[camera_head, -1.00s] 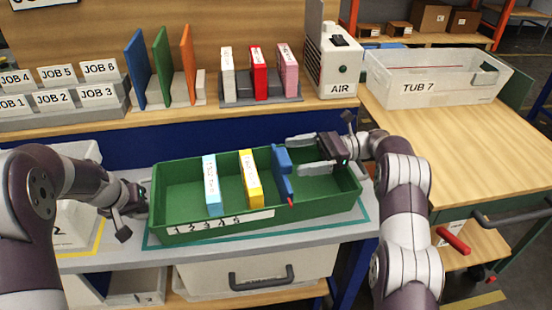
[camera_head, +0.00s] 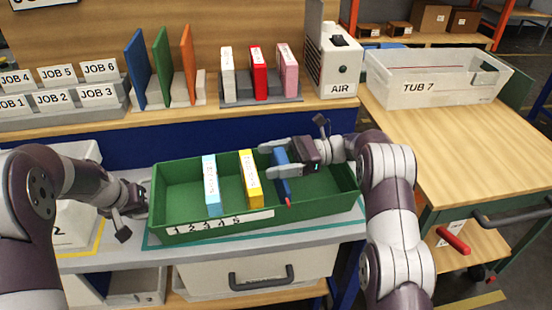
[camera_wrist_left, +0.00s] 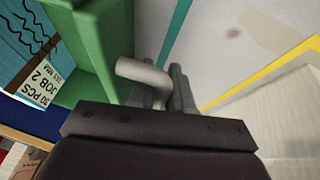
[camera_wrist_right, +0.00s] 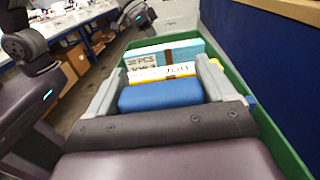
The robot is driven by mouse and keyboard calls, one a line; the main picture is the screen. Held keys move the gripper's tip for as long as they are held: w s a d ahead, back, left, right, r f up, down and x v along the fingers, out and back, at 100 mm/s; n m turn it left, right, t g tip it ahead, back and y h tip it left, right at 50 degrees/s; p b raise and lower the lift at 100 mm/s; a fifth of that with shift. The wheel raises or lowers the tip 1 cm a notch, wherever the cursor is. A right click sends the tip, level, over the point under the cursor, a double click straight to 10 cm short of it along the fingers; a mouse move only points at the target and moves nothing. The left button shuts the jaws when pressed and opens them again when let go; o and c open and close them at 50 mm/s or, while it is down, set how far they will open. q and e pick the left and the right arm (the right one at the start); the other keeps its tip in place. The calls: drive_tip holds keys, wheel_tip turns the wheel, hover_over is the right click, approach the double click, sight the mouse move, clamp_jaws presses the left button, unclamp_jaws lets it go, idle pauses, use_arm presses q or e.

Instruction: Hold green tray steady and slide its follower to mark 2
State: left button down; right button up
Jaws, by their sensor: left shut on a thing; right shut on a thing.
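The green tray (camera_head: 322,210) sits on the bench with a numbered strip (camera_head: 215,224), marks 1 to 5, along its front. Its blue follower (camera_head: 284,187) stands across the tray, with a red pointer (camera_head: 288,203) right of the strip's end. A light blue block (camera_head: 211,185) and a yellow block (camera_head: 251,180) stand left of it. My right gripper (camera_head: 276,156) is shut on the follower, which also fills its jaws in the right wrist view (camera_wrist_right: 160,95). My left gripper (camera_head: 146,198) is shut at the tray's left end; a grey handle (camera_wrist_left: 143,73) shows there in the left wrist view.
Behind the tray, a shelf holds upright colored boards (camera_head: 162,65), a rack of small blocks (camera_head: 262,97) and the AIR unit (camera_head: 334,60). TUB 7 (camera_head: 440,88) stands on the wooden table at right. Inside the tray, room is free at both ends.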

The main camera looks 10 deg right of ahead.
sight(287, 157)
drive_tip(key=a, duration=0.8)
drive_tip(key=shift+s+a, duration=0.25)
drive_tip(key=shift+s, duration=0.1)
drive_tip(key=o, duration=1.3)
drive_tip(key=shift+o, duration=0.2)
drive_tip(key=d, duration=0.8)
drive_tip(key=w+d, duration=0.1)
drive_tip(key=d, duration=0.3)
